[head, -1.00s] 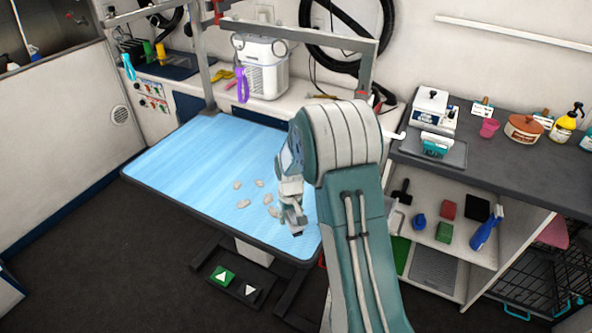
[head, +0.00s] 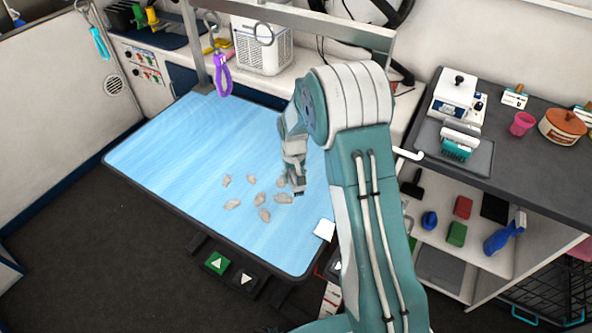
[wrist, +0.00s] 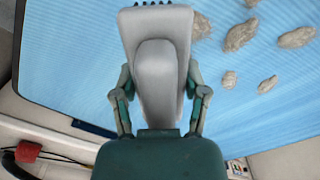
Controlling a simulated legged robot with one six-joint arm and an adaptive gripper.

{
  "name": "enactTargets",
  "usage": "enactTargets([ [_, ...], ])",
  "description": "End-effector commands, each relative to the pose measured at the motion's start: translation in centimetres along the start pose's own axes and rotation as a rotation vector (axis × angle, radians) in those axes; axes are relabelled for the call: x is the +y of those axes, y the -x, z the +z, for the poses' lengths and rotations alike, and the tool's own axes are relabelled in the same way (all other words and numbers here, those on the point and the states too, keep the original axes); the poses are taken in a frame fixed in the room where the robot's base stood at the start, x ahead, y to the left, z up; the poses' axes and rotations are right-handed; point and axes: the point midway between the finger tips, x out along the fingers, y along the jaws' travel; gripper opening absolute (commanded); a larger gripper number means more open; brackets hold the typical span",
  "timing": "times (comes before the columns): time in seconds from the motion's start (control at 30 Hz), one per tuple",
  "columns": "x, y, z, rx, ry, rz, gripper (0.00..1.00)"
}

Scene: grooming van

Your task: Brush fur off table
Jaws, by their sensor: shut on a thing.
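The blue grooming table (head: 170,150) carries several grey-beige fur clumps (head: 262,199), grouped left of and in front of my gripper. My gripper (head: 294,165) is low over the right part of the table, shut on a pale grey brush (head: 299,185) with dark bristles. The nearest clumps lie right beside the brush head; whether they touch is unclear. In the wrist view the brush (wrist: 157,60) points away between the fingers, and the clumps (wrist: 240,35) lie to its right on the table (wrist: 70,60). The bristle contact with the table is hidden.
A white flat piece (head: 324,229) shows at the table's front right corner. A purple loop (head: 222,76) hangs from the overhead bar at the back. Foot pedals (head: 217,263) are below the front edge. A counter (head: 540,160) and shelves stand right. The table's left half is clear.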

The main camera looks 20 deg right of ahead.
Motion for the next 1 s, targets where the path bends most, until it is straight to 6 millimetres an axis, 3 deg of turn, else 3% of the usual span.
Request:
enactTargets([
  [0.43,0.2,-4.1,0.0,0.000,-0.001,-0.001,0.20],
  [1.0,0.2,-4.5,0.0,0.001,-0.001,-0.002,0.20],
])
